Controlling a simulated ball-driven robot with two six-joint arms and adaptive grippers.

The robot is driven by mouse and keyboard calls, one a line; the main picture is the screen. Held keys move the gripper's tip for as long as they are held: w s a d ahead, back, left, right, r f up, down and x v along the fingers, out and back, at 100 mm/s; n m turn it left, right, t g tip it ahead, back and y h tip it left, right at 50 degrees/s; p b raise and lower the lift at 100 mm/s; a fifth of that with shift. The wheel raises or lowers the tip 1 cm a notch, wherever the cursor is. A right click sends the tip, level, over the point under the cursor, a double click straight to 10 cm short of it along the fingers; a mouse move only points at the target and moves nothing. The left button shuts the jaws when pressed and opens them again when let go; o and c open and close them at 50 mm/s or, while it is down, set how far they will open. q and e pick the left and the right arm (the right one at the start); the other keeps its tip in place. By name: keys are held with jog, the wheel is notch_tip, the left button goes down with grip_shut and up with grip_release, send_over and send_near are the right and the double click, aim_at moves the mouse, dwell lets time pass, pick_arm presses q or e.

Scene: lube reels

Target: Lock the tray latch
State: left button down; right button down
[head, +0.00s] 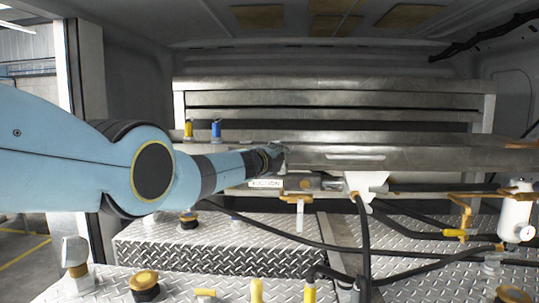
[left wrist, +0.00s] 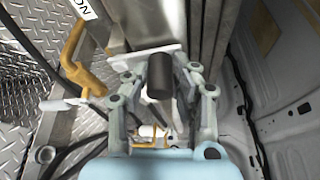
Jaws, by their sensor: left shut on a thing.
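The metal tray (head: 420,157) spans the back of the compartment as a long horizontal beam. My left arm reaches in from the left, and my left gripper (head: 270,158) is at the tray's left front end. In the left wrist view my left gripper (left wrist: 161,78) is shut with its fingers on either side of a black cylindrical latch knob (left wrist: 160,80) in front of a pale metal plate. In the head view the gripper hides the knob. I cannot tell whether the latch is locked. My right gripper is not in view.
Below are diamond-plate tank tops (head: 220,255) with brass caps and yellow fittings. A white filter (head: 515,212) with a gauge stands at the right.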

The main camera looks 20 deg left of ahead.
pick_arm(q)
jog(key=shift+d+m, duration=0.25)
jog(key=shift+m, duration=0.15)
jog(key=shift+p, duration=0.3)
jog(key=c, duration=1.1)
grip_release()
jog(key=shift+w+d, duration=0.1)
